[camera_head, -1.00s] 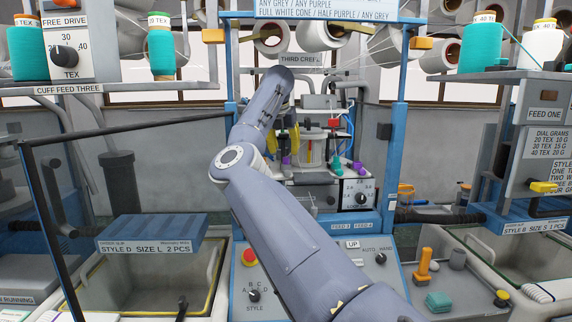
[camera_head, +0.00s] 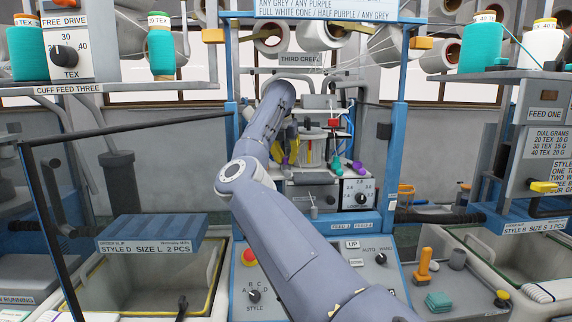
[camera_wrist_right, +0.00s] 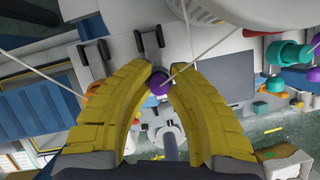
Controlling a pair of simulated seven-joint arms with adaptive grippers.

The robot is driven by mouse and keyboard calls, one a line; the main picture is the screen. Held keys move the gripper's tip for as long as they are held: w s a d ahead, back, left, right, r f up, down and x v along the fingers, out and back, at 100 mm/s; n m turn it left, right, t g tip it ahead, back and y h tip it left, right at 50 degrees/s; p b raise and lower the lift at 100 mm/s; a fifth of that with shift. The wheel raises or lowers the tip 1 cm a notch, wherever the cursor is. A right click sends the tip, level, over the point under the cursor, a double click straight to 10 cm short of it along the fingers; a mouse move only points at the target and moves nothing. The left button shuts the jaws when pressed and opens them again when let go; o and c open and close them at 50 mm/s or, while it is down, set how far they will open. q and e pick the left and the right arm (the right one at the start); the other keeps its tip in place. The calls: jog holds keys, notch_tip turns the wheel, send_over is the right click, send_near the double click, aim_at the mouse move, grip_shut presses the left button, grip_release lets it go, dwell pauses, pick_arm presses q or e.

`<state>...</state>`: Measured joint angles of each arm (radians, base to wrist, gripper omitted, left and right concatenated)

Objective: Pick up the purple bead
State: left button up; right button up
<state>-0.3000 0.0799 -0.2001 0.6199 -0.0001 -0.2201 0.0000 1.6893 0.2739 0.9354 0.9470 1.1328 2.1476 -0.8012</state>
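The purple bead (camera_wrist_right: 158,87) shows in the right wrist view between the two yellow fingertips of my right gripper (camera_wrist_right: 164,78). The fingers stand apart with the bead in the gap; I cannot tell whether either tip touches it. In the head view the right gripper (camera_head: 283,142) is mostly hidden behind my own arm, at the left of the small feed unit. A small purple thing (camera_head: 285,160) shows just below it there. My left gripper is not in view.
The feed unit (camera_head: 311,152) carries a teal piece (camera_head: 338,161) and another purple piece (camera_head: 358,168) to the right. White yarn (camera_wrist_right: 235,38) crosses close to the fingers. Blue uprights (camera_head: 398,150) flank the space.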

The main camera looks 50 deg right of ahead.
grip_shut()
jog(key=shift+r, duration=5)
